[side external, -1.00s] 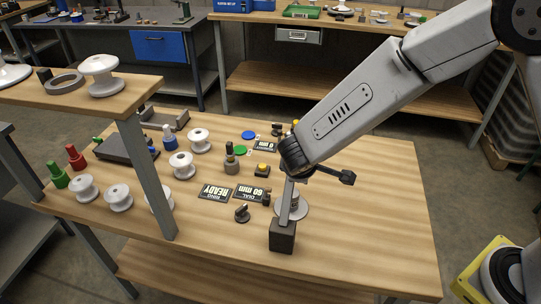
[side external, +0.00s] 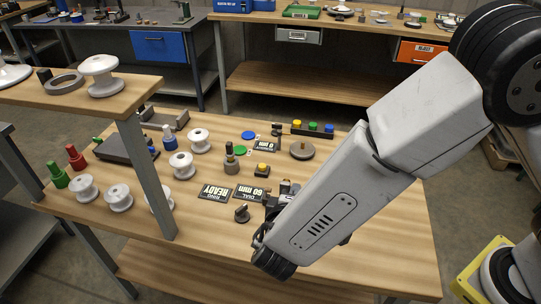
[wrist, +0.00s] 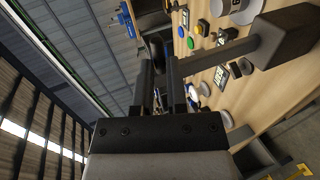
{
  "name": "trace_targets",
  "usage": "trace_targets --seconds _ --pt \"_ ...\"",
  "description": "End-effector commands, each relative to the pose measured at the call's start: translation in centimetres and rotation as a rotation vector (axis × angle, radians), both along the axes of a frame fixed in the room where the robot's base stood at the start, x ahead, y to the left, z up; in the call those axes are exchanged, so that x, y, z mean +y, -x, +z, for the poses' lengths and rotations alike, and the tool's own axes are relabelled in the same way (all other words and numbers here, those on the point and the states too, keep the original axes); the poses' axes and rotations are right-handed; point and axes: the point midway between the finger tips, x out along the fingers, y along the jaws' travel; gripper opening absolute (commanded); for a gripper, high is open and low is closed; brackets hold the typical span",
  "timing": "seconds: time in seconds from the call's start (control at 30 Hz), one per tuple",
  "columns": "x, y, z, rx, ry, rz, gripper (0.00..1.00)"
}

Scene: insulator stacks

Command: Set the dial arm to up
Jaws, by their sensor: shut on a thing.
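My gripper (side external: 275,205) is low over the middle front of the bench in the side view, mostly hidden behind my forearm. In the wrist view my gripper's two dark fingers (wrist: 162,85) are close together, shut on what I take to be the dial arm; the held part is barely visible. A grey post (wrist: 222,54) runs from a dark block (wrist: 285,36) to beside the right finger. In the side view my forearm hides this stand. A plate reading "DIAL 60 mm" (side external: 249,193) lies left of the gripper, and a "RING READY" plate (side external: 215,192) beside it.
White insulators (side external: 182,165) stand at the left of the bench. A raised shelf (side external: 80,100) is at left. The bench's right side (side external: 405,220) is clear.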

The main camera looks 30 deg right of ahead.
Motion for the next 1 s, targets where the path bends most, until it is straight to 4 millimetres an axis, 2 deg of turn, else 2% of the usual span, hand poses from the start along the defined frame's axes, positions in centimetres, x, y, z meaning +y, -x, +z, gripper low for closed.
trace_targets --seconds 0.03,0.3,0.83,0.87,0.9,0.93,1.0 --pt "0.3 0.5 -0.8 0.016 -0.006 0.004 0.00" --pt "1.1 1.6 -1.5 0.023 -0.005 -0.002 0.00" --pt "1.2 1.8 -1.7 0.024 -0.002 -0.005 0.00" --pt "1.2 1.8 -1.7 0.025 -0.002 -0.006 0.28" --pt "1.2 1.8 -1.7 0.025 -0.002 -0.006 0.41" --pt "1.2 1.8 -1.7 0.025 -0.002 -0.006 0.51" --pt "1.2 1.8 -1.6 0.024 -0.002 -0.005 0.53"
